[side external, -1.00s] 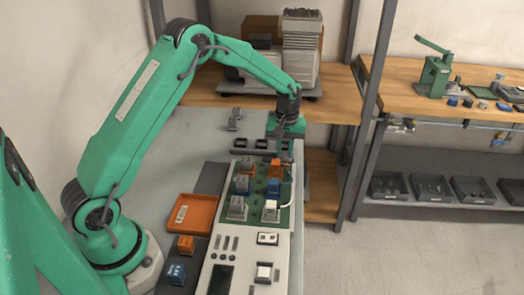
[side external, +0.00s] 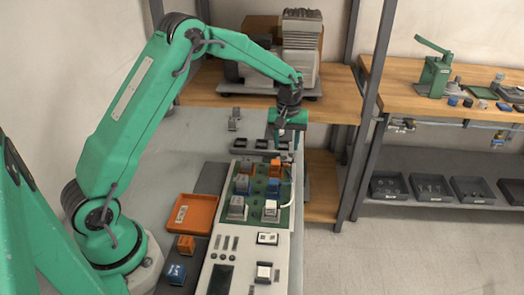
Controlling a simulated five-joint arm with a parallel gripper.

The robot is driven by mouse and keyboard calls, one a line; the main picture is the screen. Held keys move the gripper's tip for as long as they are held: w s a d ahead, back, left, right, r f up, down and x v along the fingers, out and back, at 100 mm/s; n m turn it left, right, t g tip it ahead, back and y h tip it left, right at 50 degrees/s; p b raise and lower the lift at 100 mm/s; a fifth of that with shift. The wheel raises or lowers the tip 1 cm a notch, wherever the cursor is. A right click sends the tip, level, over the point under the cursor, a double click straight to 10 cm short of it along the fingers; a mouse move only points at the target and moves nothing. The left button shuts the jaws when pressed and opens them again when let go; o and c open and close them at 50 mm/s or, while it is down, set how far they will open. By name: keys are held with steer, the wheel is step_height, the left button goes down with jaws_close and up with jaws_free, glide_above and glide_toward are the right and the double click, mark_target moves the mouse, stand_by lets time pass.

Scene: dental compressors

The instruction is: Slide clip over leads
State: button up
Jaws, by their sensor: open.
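My gripper (side external: 284,147) hangs over the far right end of the light-coloured board fixture (side external: 221,250). It is open, and its fingertips are small and hard to make out. A thin white lead (side external: 292,178) curves along the right edge of the green board, just below my gripper. I cannot single out the clip at this size.
An orange tray (side external: 212,205) lies left of the fixture, with an orange block (side external: 185,244) and a blue block (side external: 176,273) in front of it. Dark holders (side external: 258,143) sit behind the fixture. A shelf post (side external: 361,110) stands to the right.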

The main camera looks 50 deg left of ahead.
mark_target(286, 154)
steer(key=shift+r, duration=2.4)
steer(key=shift+d+r, duration=0.1)
steer(key=shift+r, duration=0.05)
